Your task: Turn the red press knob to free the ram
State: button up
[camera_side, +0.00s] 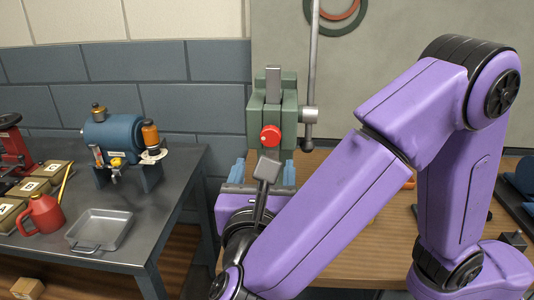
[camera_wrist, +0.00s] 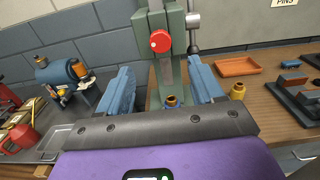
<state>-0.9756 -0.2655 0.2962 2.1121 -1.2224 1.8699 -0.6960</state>
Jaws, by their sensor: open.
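The red press knob (camera_side: 270,136) is on the front of the green press (camera_side: 287,120), with a white mark near its top. In the wrist view the knob (camera_wrist: 160,41) is ahead of my gripper (camera_wrist: 163,82), above and between its two blue fingers. The fingers are wide apart with nothing held, and they are clear of the knob. In the side view my gripper (camera_side: 263,173) is below the knob, partly hidden by my wrist. The grey ram (camera_side: 273,79) rises from the press top. A brass-coloured piece (camera_wrist: 171,101) is low at the press, between the fingers.
A grey lever (camera_side: 311,100) stands upright at the press's right. An orange tray (camera_wrist: 237,66), a brass-coloured part (camera_wrist: 238,90) and a dark fixture (camera_wrist: 297,97) are on the right bench. The left bench holds a blue motor (camera_side: 112,137), a red can (camera_side: 41,215) and a grey tray (camera_side: 100,230).

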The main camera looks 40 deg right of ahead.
jog(key=v, duration=0.6)
jog(key=w+d+f+m+g+y, duration=0.1)
jog(key=d+f+m+g+y, duration=0.2)
jog(key=d, duration=0.5)
jog(key=w+d+f+m+g+y, duration=0.1)
jog(key=d+f+m+g, duration=0.1)
jog(key=d+f+g, duration=0.5)
jog(key=s+d+f+m+g+y, duration=0.2)
jog(key=s+d+f+m+y, duration=0.1)
jog(key=s+d+m+y, duration=0.6)
jog(key=s+d, duration=0.1)
jog(key=s, duration=0.3)
jog(key=shift+d+f+m+g, duration=0.15)
jog(key=shift+f+m+g, duration=0.15)
